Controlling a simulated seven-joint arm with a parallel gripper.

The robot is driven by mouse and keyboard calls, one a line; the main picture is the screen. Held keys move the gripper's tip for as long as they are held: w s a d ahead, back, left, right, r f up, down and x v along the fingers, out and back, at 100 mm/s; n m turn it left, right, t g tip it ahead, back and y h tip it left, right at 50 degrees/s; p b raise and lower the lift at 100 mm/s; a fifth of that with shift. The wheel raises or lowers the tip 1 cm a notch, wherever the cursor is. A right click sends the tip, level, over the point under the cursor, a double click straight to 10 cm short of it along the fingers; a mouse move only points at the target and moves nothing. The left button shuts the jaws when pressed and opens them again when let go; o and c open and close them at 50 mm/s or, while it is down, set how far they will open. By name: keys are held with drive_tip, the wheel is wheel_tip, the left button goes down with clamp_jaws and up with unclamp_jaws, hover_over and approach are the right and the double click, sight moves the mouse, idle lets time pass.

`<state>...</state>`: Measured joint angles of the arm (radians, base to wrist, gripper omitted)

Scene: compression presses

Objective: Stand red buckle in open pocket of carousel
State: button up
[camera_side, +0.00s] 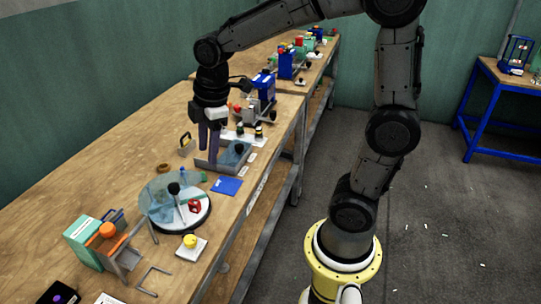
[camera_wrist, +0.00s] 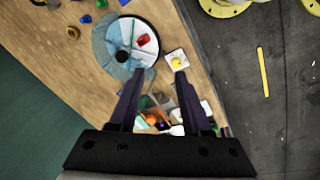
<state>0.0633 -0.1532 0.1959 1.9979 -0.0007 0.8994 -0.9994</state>
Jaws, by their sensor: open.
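The round carousel (camera_side: 184,224) stands on the wooden bench, most of it under a translucent blue cover with a black knob. It also shows at the top of the wrist view (camera_wrist: 150,56). A red buckle (camera_side: 194,206) sits in its uncovered white part; in the wrist view the buckle (camera_wrist: 143,39) is right of the knob. I cannot tell whether it stands or lies flat. My gripper (camera_side: 209,155) is open and empty, pointing down above the bench, up and right of the carousel in the side view. Its two fingers (camera_wrist: 159,75) are spread apart in the wrist view.
A grey tray (camera_side: 230,166) and a blue mat (camera_side: 227,186) lie near my gripper. A yellow button on a white base (camera_side: 190,246) stands in front of the carousel. A teal box (camera_side: 83,240) is at the lower left. The bench's left side is mostly clear.

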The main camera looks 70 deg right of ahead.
drive_tip(key=s+a+r+m+t, duration=0.2)
drive_tip(key=s+m, duration=0.8)
drive_tip(key=s, duration=0.6)
drive_tip(key=shift+r+m+t, duration=0.35)
drive_tip(key=shift+m+t, duration=0.05)
drive_tip(key=shift+t, duration=0.2)
idle(0.5)
